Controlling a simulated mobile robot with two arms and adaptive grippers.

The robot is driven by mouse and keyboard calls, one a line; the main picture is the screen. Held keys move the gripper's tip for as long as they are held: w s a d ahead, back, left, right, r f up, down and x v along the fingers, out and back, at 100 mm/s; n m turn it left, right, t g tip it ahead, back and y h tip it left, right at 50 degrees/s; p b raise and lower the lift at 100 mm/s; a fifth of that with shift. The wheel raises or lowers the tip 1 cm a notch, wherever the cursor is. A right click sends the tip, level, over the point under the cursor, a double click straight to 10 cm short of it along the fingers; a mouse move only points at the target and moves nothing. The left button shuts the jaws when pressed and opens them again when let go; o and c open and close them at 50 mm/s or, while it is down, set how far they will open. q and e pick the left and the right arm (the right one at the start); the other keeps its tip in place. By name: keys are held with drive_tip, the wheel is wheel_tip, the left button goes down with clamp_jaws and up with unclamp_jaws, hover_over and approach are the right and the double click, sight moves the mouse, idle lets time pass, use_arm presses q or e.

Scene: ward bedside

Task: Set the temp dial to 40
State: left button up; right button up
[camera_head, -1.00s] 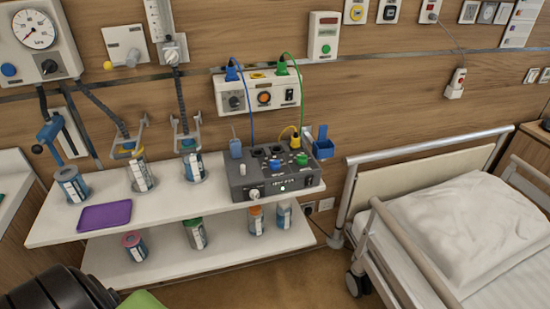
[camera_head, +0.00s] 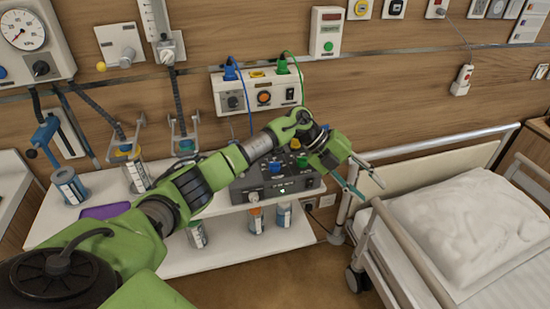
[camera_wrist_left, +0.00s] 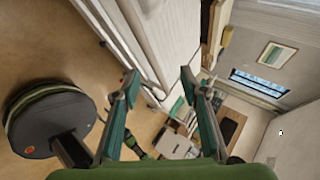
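Several dials are in the head view, and I cannot read which is marked temp. A dark grey control box (camera_head: 302,184) on the upper shelf has a pale knob (camera_head: 253,195) on its front; my left arm hides much of its top. A white wall panel (camera_head: 279,103) above it has a dark knob (camera_head: 233,102) and an orange round control (camera_head: 264,98). My left gripper (camera_head: 373,193) is right of the box, between it and the bed, open, empty and touching nothing. Its open fingers also show in the left wrist view (camera_wrist_left: 159,84). My right gripper is not in view.
The white shelf (camera_head: 55,222) holds canisters and a purple tray (camera_head: 104,211), partly behind my arm. A bed (camera_head: 455,215) with rails stands at the right. Blue and green cables hang from the wall panel to the box.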

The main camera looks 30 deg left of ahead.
use_arm(q)
drive_tip(key=s+a+r+g+y, duration=0.1)
drive_tip(key=a+r+y, duration=0.3)
drive_tip(key=a, duration=0.5)
drive_tip(key=a+r+y, duration=0.3)
drive_tip(key=a+r, duration=0.1)
drive_tip(key=a, duration=0.5)
wheel_tip(320, 180, up, 5)
drive_tip(key=n+g+y, duration=0.1)
drive_tip(key=n+y, duration=0.1)
drive_tip(key=y, duration=0.1)
hover_over(275, 163)
wheel_tip(275, 163, down, 14)
drive_tip(key=p, duration=0.3)
drive_tip(key=shift+a+r, duration=0.1)
drive_tip(key=shift+r, duration=0.05)
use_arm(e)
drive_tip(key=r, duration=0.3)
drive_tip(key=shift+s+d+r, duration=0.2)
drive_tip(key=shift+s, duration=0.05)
use_arm(q)
drive_tip(key=shift+c, duration=0.5)
drive_tip(key=c, duration=1)
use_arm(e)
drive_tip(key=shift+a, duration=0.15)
